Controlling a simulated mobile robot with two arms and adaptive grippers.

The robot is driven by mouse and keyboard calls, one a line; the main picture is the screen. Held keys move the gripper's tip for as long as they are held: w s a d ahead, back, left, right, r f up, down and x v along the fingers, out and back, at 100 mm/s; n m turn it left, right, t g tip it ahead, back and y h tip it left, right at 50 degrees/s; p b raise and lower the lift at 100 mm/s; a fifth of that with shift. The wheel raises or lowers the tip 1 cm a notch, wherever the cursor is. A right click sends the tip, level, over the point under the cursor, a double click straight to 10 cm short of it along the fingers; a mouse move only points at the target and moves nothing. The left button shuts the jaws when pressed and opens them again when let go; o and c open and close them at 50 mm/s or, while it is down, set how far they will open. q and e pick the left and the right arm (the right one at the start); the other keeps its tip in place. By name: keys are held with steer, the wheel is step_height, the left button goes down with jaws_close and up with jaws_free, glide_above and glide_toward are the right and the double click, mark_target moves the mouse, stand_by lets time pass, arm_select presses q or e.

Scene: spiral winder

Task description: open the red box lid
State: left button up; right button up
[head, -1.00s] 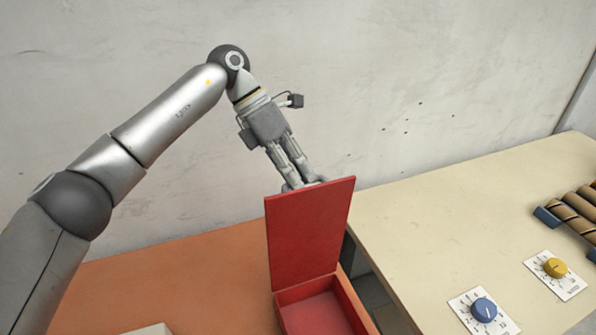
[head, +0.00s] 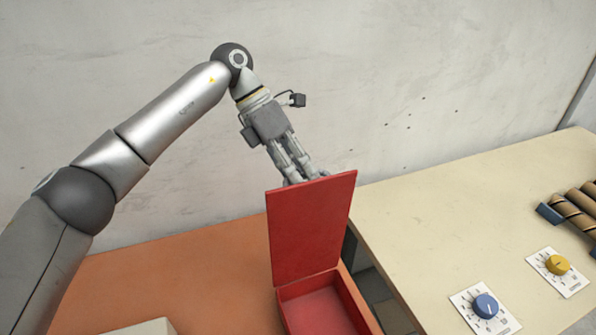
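The red box (head: 318,303) stands at the bottom middle of the head view, on the orange table. Its red lid (head: 309,229) is raised, standing roughly upright at the box's far side, and the inside of the box shows. My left gripper (head: 305,181) is behind the top edge of the lid. Its fingertips are partly hidden by the lid, so I cannot tell whether they touch it or how far apart they are. My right gripper is not in the view.
The orange table (head: 190,280) is mostly clear left of the box. A cream table (head: 450,225) to the right holds a blue knob (head: 486,306), a yellow knob (head: 557,265) and brown rolls (head: 577,211). A gap separates the tables. A pale block (head: 147,327) shows at the bottom edge.

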arm_select(q)
steer(key=v, duration=1.2)
steer(key=shift+w+f, duration=0.1)
steer(key=shift+f, duration=0.05)
